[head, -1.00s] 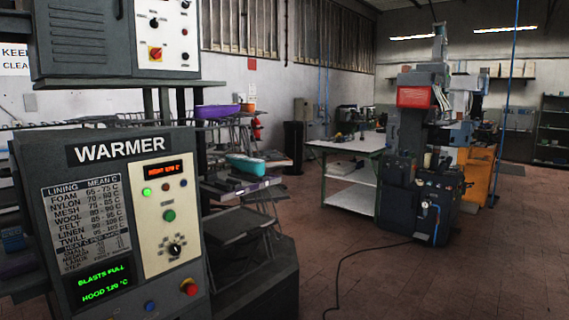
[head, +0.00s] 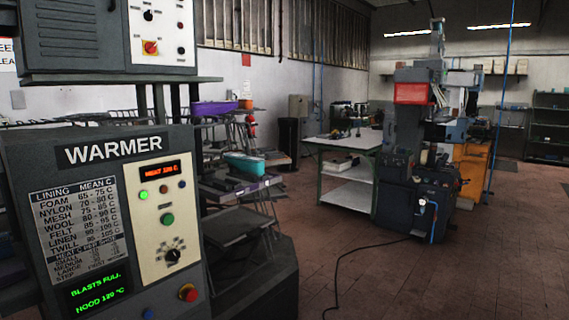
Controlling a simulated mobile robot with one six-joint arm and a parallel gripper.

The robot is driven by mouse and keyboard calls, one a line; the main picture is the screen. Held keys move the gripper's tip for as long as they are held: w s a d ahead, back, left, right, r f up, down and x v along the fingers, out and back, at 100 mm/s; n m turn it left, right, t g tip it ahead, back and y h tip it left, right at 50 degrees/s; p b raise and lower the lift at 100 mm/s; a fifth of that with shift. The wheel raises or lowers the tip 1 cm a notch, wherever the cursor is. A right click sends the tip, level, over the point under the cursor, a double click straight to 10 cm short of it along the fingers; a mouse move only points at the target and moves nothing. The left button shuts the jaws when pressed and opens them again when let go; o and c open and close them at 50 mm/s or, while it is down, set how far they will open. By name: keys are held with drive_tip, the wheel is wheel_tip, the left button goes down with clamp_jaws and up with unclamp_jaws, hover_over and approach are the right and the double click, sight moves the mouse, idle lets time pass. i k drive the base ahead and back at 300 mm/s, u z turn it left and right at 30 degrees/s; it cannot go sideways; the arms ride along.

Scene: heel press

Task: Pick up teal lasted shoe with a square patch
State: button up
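A teal shoe (head: 244,163) rests on a middle shelf of the rack (head: 240,222), just right of the warmer, in the head view. It is small in the picture, and I cannot make out a square patch on it. A purple shoe (head: 214,108) and an orange item (head: 246,104) stand on the rack's upper shelf. My gripper is not in view.
The warmer (head: 107,228) with its control panel fills the left foreground. A black cable (head: 352,258) lies on the open brown floor (head: 420,285). A white-topped table (head: 345,142) and a dark press machine (head: 410,150) stand farther back.

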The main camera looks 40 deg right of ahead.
sight(250, 165)
drive_tip(key=z, duration=0.75)
drive_tip(key=k, duration=1)
drive_tip(key=i, duration=0.85)
drive_tip(key=z, duration=0.1)
